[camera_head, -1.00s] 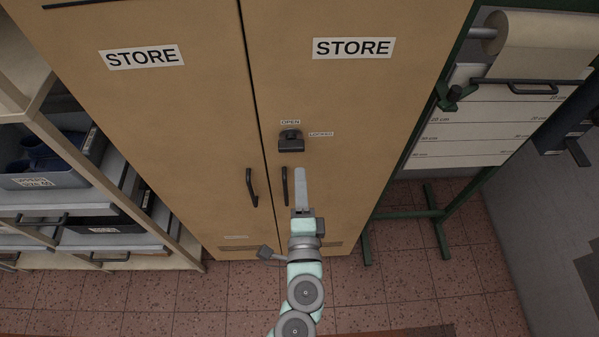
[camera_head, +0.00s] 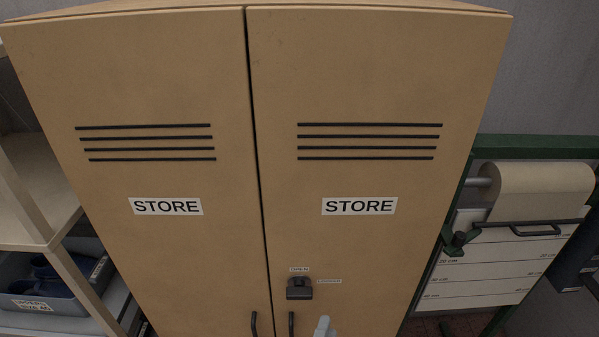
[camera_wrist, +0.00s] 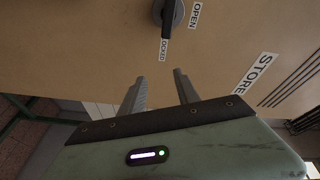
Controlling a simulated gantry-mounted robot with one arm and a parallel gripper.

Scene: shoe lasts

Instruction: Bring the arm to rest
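My gripper (camera_head: 323,326) shows only at the bottom edge of the head view, in front of the cabinet's right door (camera_head: 350,100). In the wrist view its two fingers (camera_wrist: 160,74) stand apart with nothing between them. The tan cabinet's two doors are shut, the left door (camera_head: 140,90) meeting the right at a dark seam. A dark latch (camera_head: 299,289) sits on the right door above the gripper. In the wrist view the latch lever (camera_wrist: 169,18) points toward the LOCKED label. The fingers are apart from the latch.
Two door handles (camera_head: 254,324) (camera_head: 291,324) flank the seam low down. A shelf unit (camera_head: 35,215) with a grey bin (camera_head: 40,295) stands at the left. A green frame with a paper roll (camera_head: 540,185) stands at the right.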

